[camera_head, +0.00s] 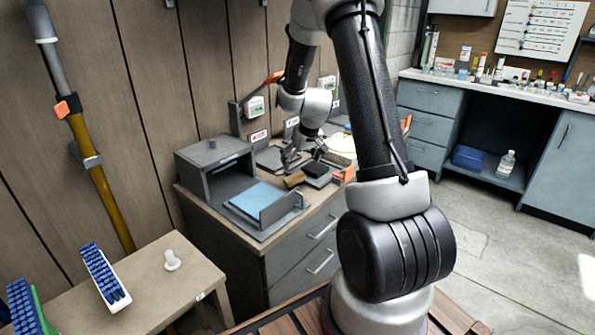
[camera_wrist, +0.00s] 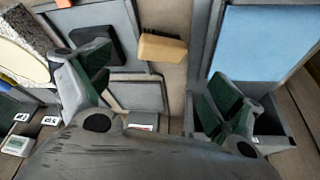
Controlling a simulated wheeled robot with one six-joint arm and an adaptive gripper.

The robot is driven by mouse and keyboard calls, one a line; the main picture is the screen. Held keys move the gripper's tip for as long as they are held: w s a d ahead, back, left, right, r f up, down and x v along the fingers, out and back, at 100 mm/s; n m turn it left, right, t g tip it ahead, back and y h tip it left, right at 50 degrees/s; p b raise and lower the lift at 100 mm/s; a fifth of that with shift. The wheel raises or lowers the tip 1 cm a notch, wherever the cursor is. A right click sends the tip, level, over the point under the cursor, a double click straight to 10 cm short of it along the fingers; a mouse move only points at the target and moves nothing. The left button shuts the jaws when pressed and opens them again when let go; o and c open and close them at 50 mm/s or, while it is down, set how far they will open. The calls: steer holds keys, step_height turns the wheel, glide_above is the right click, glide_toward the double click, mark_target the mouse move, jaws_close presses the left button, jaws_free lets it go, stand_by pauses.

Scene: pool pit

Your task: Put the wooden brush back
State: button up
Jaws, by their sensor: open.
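The wooden brush (camera_wrist: 161,48), a small tan block with dark bristles along one edge, lies on the cabinet top. It is in the gap between a grey tray with a black block and the grey holder of a blue pad. In the head view the brush (camera_head: 294,180) shows small, at the near side of the black block. My gripper (camera_wrist: 158,88) is open and empty above the cabinet top. In the wrist view the brush appears between and beyond its fingers, with no visible contact. In the head view my gripper (camera_head: 301,158) is partly hard to make out.
A black block (camera_wrist: 93,44) sits by the brush. A blue pad (camera_head: 256,201) lies in a grey holder, with a grey box (camera_head: 214,160) behind. A wooden wall stands close behind the cabinet. Blue-bristled brushes (camera_head: 104,275) and a white piece (camera_head: 172,261) are on the front-left bench.

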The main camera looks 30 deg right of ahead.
steer(key=s+a+r, duration=0.4)
steer(key=s+r, duration=0.3)
steer(key=r, duration=0.2)
steer(key=s+a+r, duration=0.3)
steer(key=s+r, duration=0.4)
steer(key=r, duration=0.2)
steer(key=s+a+r, duration=0.1)
steer(key=s+r, duration=0.1)
steer(key=s, duration=0.7)
steer(key=s+a+r, duration=0.2)
steer(key=s+r, duration=0.1)
steer(key=s, duration=0.7)
steer(key=shift+s+n, duration=0.15)
steer(key=shift+n, duration=0.15)
steer(key=shift+a, duration=0.1)
